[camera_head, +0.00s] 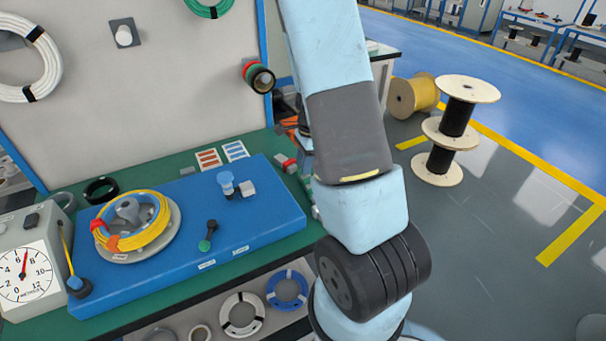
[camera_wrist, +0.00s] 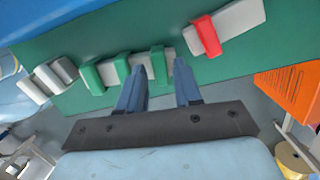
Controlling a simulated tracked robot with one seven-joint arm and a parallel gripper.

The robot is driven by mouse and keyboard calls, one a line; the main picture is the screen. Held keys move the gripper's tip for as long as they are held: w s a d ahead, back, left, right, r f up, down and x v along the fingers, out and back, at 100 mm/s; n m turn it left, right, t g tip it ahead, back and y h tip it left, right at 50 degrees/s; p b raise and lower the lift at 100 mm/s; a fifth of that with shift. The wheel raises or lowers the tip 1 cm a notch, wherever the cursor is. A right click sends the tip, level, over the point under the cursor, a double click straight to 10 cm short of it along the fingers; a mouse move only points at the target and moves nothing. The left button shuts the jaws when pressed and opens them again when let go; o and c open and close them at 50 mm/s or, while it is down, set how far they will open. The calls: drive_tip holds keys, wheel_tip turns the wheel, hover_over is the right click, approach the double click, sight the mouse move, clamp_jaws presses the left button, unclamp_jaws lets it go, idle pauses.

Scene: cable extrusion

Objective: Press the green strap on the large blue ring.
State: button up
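A blue ring (camera_head: 287,290) with pale bands lies on the shelf under the bench in the head view; it is not in the wrist view. Green straps sit on a pale grey holder on the green bench top in the wrist view. One green strap (camera_wrist: 157,60) is between and just beyond my fingertips; two others, the middle one (camera_wrist: 122,67) and the left one (camera_wrist: 92,78), are to its left. My gripper (camera_wrist: 161,72) is open, its two blue fingers apart and holding nothing. In the head view my arm hides my gripper.
A red strap (camera_wrist: 206,36) sits on a grey holder to the right, and grey straps (camera_wrist: 62,70) are at the left. An orange box (camera_wrist: 290,92) is at the right. The blue board (camera_head: 270,200) holds a yellow coil (camera_head: 155,232). A white ring (camera_head: 242,314) lies beside the blue ring.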

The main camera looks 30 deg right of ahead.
drive_tip(key=shift+f, duration=0.7)
drive_tip(key=shift+r, duration=0.2)
idle(0.4)
drive_tip(key=c, duration=0.6)
drive_tip(key=shift+r, duration=4)
drive_tip(key=shift+s, duration=0.1)
